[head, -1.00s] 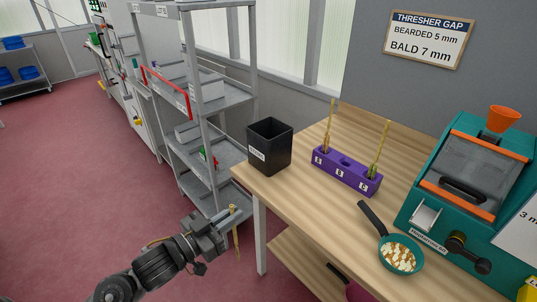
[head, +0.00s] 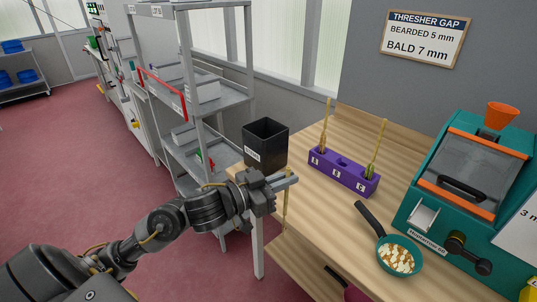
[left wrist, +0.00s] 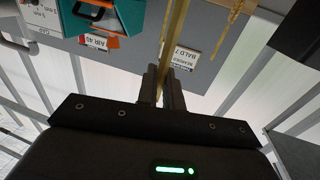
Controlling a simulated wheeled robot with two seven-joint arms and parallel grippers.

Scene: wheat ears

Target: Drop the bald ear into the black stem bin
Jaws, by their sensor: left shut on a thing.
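My left gripper (head: 288,182) is shut on a thin straw-coloured wheat ear (head: 286,210), which hangs upright at the table's left edge. In the left wrist view the ear's stalk (left wrist: 175,35) runs between the two fingers (left wrist: 163,88). I cannot tell from its visible part whether it is bald. The black stem bin (head: 266,146), with a white label, stands on the table's left corner just behind the gripper; the held ear is in front of it, not over its opening. The bin's dark side shows in the left wrist view (left wrist: 300,35). My right gripper is not in view.
A purple rack (head: 343,173) holds two more ears, with its middle slot empty. A teal thresher (head: 470,190) and a teal pan (head: 400,257) with pieces in it stand to the right. A grey shelf (head: 215,100) is behind left of the bin.

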